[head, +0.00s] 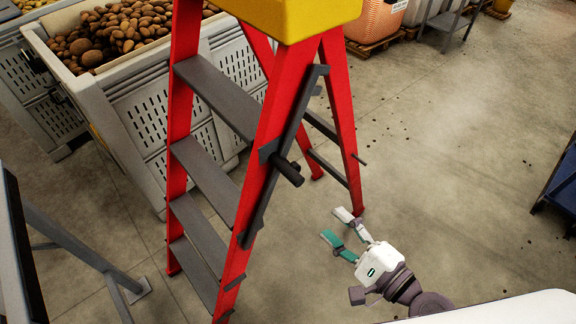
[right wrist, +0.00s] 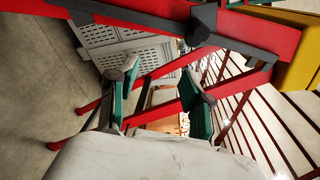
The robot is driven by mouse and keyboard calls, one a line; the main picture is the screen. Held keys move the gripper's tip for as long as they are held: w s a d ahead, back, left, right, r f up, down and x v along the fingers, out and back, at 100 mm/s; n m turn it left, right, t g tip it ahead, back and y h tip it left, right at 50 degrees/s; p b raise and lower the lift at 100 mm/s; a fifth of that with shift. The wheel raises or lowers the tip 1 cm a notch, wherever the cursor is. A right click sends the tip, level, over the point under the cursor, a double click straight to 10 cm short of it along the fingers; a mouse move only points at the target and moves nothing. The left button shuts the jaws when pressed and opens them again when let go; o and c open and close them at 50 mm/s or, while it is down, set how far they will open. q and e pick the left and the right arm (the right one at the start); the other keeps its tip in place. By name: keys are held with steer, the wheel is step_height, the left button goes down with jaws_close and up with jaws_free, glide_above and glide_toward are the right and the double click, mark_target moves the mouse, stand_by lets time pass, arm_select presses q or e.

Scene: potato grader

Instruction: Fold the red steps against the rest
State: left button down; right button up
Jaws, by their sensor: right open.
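The red steps (head: 255,160) stand upright and spread open in the head view, with grey treads and a yellow top (head: 290,15). A dark bar with a black handle (head: 286,170) runs along the near right rail. My right gripper (head: 336,226) is open and empty, to the right of that rail and apart from the handle. In the right wrist view, the red rail (right wrist: 262,35) and dark bar cross above my open right gripper (right wrist: 160,78), beyond its teal fingers. My left gripper is not in view. I cannot pick out the rest.
A grey crate (head: 140,115) full of potatoes (head: 110,35) stands behind the steps at the left. A grey metal frame (head: 75,240) is at the lower left. A dark blue object (head: 562,185) is at the right edge. The floor (head: 450,160) right of the steps is mostly clear.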

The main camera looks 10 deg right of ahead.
glide_toward(288, 172)
step_height(288, 172, down, 2)
steer(key=s+d, duration=0.2)
steer(key=m+y, duration=0.1)
steer(key=shift+t, duration=0.4)
steer(key=p+x, duration=0.5)
steer(key=x, duration=0.7)
steer(key=shift+w+p, duration=0.15)
steer(key=shift+p, duration=0.15)
steer(key=shift+w+a, duration=0.35)
steer(key=shift+w, duration=0.15)
steer(key=shift+f, duration=0.1)
jaws_close()
